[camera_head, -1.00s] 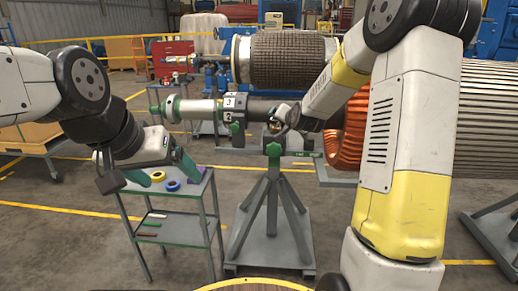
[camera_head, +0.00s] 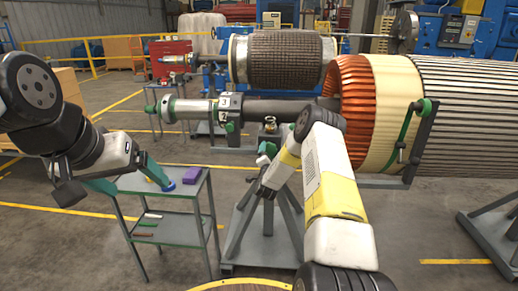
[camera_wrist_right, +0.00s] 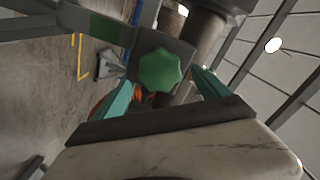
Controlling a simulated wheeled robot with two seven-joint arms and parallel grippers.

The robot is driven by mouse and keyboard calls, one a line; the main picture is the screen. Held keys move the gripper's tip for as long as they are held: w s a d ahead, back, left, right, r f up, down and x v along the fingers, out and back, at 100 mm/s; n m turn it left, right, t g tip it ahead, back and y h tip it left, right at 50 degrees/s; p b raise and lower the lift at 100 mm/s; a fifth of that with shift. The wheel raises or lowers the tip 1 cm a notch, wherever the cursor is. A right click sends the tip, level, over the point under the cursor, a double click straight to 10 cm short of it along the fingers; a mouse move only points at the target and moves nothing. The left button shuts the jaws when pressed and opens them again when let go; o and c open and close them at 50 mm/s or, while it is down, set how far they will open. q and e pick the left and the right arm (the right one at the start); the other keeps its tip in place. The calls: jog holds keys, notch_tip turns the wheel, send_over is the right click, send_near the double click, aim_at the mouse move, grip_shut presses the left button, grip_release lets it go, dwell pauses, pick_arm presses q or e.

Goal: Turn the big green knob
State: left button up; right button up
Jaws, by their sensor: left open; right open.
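The big green knob (camera_head: 267,148) is on top of the grey rotor stand in the middle of the head view. In the right wrist view the knob (camera_wrist_right: 160,70) is lobed and lies ahead, between the two teal fingers. My right gripper (camera_wrist_right: 163,82) is open; its fingers are on either side of the knob in the picture, and I cannot tell whether they touch it. In the head view my right forearm hides part of the stand, and the right fingers are hard to make out. My left gripper (camera_head: 130,180) is open and empty, over the left part of the cart.
The cart (camera_head: 170,240) holds a purple box (camera_head: 192,174) and a blue ring (camera_head: 167,186). A large rotor with copper windings (camera_head: 350,95) is at right. Floor between cart and stand is clear.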

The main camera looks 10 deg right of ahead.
aim_at(270, 151)
jog(key=shift+x, duration=2.35)
jog(key=shift+c, duration=0.3)
jog(key=c, duration=1.3)
jog(key=shift+n, duration=0.4)
